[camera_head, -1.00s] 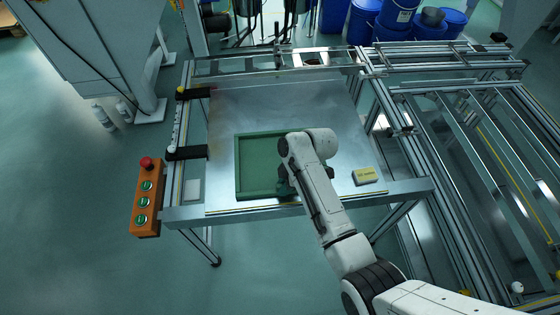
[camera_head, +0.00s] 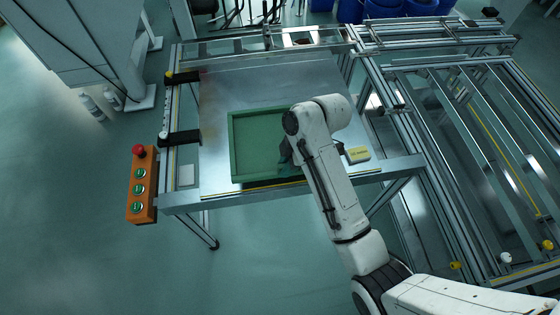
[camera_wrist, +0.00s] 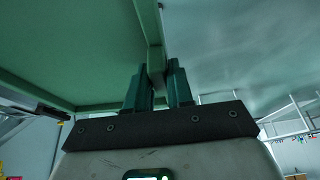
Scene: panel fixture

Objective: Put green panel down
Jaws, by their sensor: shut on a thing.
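The green panel (camera_head: 258,141), a flat square with a raised rim, is over the front middle of the metal table (camera_head: 213,105). My gripper (camera_head: 286,156) is at the panel's right side, partly hidden behind my arm. In the wrist view the two dark fingers of my gripper (camera_wrist: 156,84) are shut on the rim of the green panel (camera_wrist: 75,45), which fills the upper left. The panel looks roughly level with the tabletop. I cannot tell whether it touches the table or is slightly above it. Its right edge is mostly hidden by my arm.
A yellow block (camera_head: 357,154) lies on the table to the right of my arm. Black brackets (camera_head: 180,138) stick in from the left frame. An orange button box (camera_head: 142,188) hangs at the front left. Bare metal lies behind the panel. A rail frame (camera_head: 470,130) stands at right.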

